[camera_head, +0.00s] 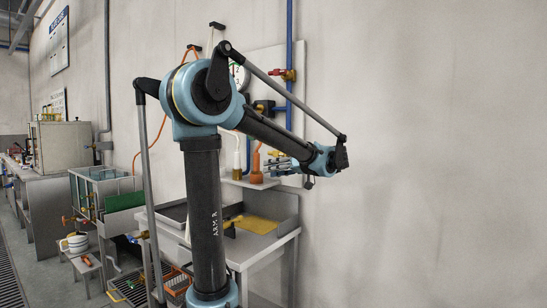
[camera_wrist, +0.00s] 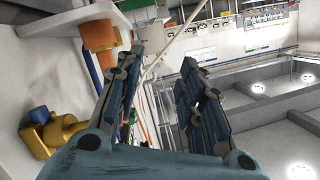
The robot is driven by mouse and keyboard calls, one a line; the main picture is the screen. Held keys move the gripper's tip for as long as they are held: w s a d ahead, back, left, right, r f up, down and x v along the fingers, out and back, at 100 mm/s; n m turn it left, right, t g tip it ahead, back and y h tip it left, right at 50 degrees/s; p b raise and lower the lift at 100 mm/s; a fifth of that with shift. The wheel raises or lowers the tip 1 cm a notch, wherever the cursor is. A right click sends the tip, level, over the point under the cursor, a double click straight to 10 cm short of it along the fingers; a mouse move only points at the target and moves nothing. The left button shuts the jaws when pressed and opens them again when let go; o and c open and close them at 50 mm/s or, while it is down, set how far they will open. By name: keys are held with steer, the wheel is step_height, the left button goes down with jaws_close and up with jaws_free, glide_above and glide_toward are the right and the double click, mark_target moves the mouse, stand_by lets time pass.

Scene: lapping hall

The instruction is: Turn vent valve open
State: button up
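A red-handled valve (camera_head: 285,74) sits on the blue vertical pipe at the wall panel. A darker valve fitting with a blue part (camera_head: 264,106) is below it. I cannot tell which is the vent valve. My gripper (camera_head: 275,163) is in front of the panel, below both valves, partly beyond my arm. In the wrist view my gripper (camera_wrist: 160,75) has its two fingers spread, with nothing between them. A brass-yellow fitting (camera_wrist: 48,132) and an orange cylindrical part (camera_wrist: 100,38) lie left of the fingers, apart from them.
A grey bench (camera_head: 285,236) with a yellow pad (camera_head: 258,224) stands below the panel. An orange bottle-like object (camera_head: 256,168) stands on a small shelf near my gripper. A glass-sided tank (camera_head: 100,188) and a stool with a white pot (camera_head: 76,243) are at left. The right wall is bare.

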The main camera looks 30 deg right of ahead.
steer(key=s+d+r+n+t+h, duration=0.1)
steer(key=s+d+r+t, duration=0.3)
steer(key=s+d, duration=0.6)
steer(key=shift+g, duration=0.3)
steer(key=x, duration=0.6)
steer(key=d+x, duration=0.1)
steer(key=x, duration=0.5)
steer(key=w+d+x, duration=0.1)
steer(key=x, duration=0.5)
steer(key=shift+d+r, duration=0.25)
steer(key=shift+r, duration=0.05)
jaws_close()
